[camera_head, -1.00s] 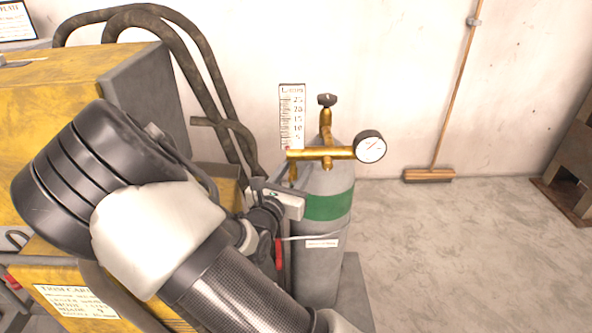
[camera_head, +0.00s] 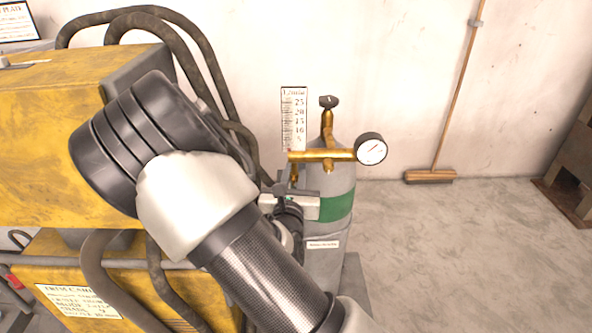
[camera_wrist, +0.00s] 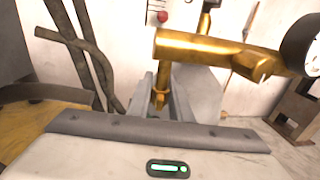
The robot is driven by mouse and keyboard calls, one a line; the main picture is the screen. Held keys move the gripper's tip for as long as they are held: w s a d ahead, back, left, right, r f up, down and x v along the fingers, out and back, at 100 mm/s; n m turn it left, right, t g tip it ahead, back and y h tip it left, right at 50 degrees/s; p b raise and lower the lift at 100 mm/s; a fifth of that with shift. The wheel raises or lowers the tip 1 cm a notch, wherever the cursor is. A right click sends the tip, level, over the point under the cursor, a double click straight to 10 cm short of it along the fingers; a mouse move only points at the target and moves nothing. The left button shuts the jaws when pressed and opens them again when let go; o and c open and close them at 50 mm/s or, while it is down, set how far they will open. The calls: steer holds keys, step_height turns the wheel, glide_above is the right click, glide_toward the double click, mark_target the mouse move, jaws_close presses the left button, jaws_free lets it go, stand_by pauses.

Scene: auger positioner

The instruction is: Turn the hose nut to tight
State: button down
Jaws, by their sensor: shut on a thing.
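The hose nut (camera_wrist: 159,99) is a small brass fitting at the bottom of a short brass stem hanging from the brass regulator (camera_wrist: 195,50). In the wrist view my gripper (camera_wrist: 162,95) has one grey finger on each side of it and is shut on it. In the head view the regulator (camera_head: 325,156) sits on top of a grey cylinder with a green band (camera_head: 337,206). There my gripper (camera_head: 293,187) is just below the regulator's left end, and my arm hides part of the cylinder. The nut's turn angle cannot be told.
A round gauge (camera_head: 370,149) is on the regulator's right and a flow scale (camera_head: 293,118) stands at its left end. A yellow machine (camera_head: 40,130) with dark hoses (camera_head: 205,60) is close on the left.

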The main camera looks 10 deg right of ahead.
steer(key=c, duration=1.6)
jaws_free()
steer(key=p+v, duration=0.1)
steer(key=v, duration=0.3)
steer(key=r+p+v, duration=0.1)
steer(key=v, duration=0.2)
steer(key=shift+p, duration=0.35)
steer(key=shift+f+p+v, duration=0.15)
steer(key=shift+p+v, duration=1.3)
steer(key=shift+v, duration=0.3)
steer(key=shift+f+p+v, duration=0.15)
steer(key=shift+p+v, duration=1.3)
steer(key=shift+v, duration=0.3)
steer(key=shift+f+p+v, duration=0.15)
steer(key=shift+p+v, duration=1.3)
steer(key=shift+v, duration=0.3)
